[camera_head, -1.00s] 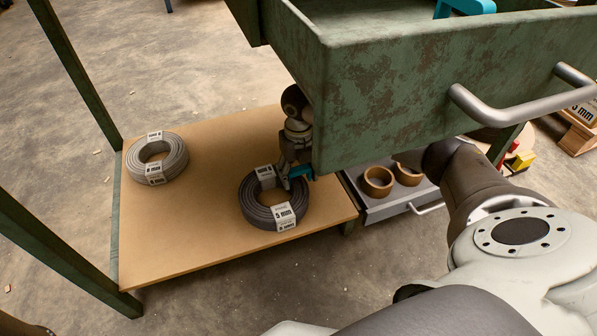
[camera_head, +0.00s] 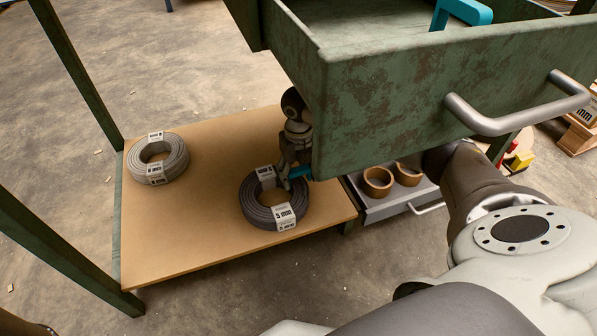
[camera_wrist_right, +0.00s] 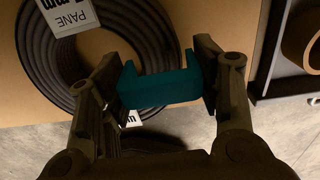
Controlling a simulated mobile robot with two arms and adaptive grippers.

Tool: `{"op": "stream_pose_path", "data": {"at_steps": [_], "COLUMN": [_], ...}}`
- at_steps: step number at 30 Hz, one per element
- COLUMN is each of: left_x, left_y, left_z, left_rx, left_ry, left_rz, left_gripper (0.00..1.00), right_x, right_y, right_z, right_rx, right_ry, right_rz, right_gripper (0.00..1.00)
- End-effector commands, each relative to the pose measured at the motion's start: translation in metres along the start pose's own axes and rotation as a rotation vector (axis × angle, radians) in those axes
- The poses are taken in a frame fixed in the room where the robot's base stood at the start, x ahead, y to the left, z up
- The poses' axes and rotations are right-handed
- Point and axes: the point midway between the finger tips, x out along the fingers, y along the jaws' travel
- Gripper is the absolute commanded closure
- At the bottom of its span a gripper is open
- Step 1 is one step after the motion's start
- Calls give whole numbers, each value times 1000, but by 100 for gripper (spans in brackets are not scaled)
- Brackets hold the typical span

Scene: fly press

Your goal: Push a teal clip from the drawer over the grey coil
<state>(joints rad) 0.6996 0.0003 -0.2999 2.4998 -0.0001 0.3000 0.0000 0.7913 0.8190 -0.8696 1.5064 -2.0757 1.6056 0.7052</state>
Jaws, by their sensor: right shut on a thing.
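My right gripper (camera_head: 292,170) reaches down beside the dark grey coil (camera_head: 252,207), which lies on the tan board with a white "5 mm" label. It is shut on a teal clip (camera_head: 301,172), held at the coil's upper right edge. In the right wrist view the clip (camera_wrist_right: 160,86) sits between the two fingers and overlaps the rim of the coil (camera_wrist_right: 95,75); whether they touch is unclear. Another teal clip (camera_head: 465,11) shows in the green drawer (camera_head: 400,95). The drawer hides part of my right arm. My left gripper is not in view.
A lighter grey coil (camera_head: 178,160) lies at the left of the board (camera_head: 205,225). The green drawer with a metal handle (camera_head: 515,120) overhangs the board's right side. Tan rings (camera_head: 378,182) sit in a grey tray (camera_head: 395,208). The board between the coils is clear.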

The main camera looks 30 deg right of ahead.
Motion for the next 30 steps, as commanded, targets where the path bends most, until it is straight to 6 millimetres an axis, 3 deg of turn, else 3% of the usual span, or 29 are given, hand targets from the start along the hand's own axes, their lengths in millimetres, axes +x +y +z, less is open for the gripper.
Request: {"op": "stream_pose_path", "data": {"at_steps": [30], "left_x": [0], "left_y": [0], "left_z": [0], "left_rx": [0], "left_ry": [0], "left_rz": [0], "left_gripper": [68], "right_x": [5], "right_y": [0], "right_z": [0], "right_rx": [0], "right_ry": [0], "right_rz": [0], "right_gripper": [57]}}
